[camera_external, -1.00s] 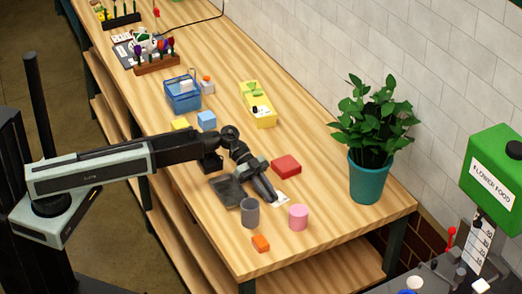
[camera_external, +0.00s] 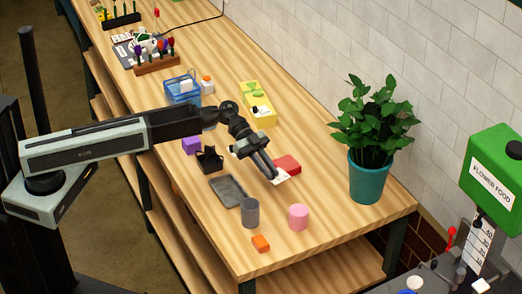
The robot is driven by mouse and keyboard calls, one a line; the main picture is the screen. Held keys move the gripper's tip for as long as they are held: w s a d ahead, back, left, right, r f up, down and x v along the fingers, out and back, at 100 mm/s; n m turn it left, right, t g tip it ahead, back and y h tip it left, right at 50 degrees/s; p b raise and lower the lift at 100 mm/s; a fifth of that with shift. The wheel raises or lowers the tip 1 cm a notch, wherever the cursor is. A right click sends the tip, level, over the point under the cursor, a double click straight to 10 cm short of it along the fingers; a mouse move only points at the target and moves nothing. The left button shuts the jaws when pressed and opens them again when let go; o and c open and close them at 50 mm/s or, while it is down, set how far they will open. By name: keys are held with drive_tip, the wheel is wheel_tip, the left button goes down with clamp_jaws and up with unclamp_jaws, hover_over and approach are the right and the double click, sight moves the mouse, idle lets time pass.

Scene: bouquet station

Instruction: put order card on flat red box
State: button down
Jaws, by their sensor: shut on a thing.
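The order card (camera_external: 282,178) is a small white card at the fingertips of my gripper (camera_external: 273,175). My gripper points down to the right and is shut on the card's edge. The flat red box (camera_external: 289,162) lies on the table just behind the card in the picture. The fingers and card cover its near left part. I cannot tell whether the card touches the box or hangs in front of it.
A grey tray (camera_external: 226,190), grey cup (camera_external: 250,211), pink cylinder (camera_external: 298,217) and orange block (camera_external: 261,243) stand in front. A black holder (camera_external: 209,160) and purple block (camera_external: 191,146) are left. A yellow box (camera_external: 258,104) and potted plant (camera_external: 369,174) stand behind and right.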

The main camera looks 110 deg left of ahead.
drive_tip(key=s+a+f+n+t+y+b, duration=0.1)
drive_tip(key=s+a, duration=0.3)
drive_tip(key=s, duration=0.3)
drive_tip(key=s+a+f+n+y+b, duration=0.1)
drive_tip(key=s+a, duration=0.2)
drive_tip(key=s, duration=0.5)
drive_tip(key=b, duration=0.1)
hover_over(279, 165)
drive_tip(key=shift+s+d+f, duration=0.2)
drive_tip(key=shift+s+f, duration=0.1)
drive_tip(key=shift+f, duration=0.25)
drive_tip(key=f+b, duration=0.4)
drive_tip(key=shift+w+a, duration=0.15)
drive_tip(key=shift+w, duration=0.1)
drive_tip(key=c, duration=1.4)
unclamp_jaws()
drive_tip(key=shift+c, duration=0.2)
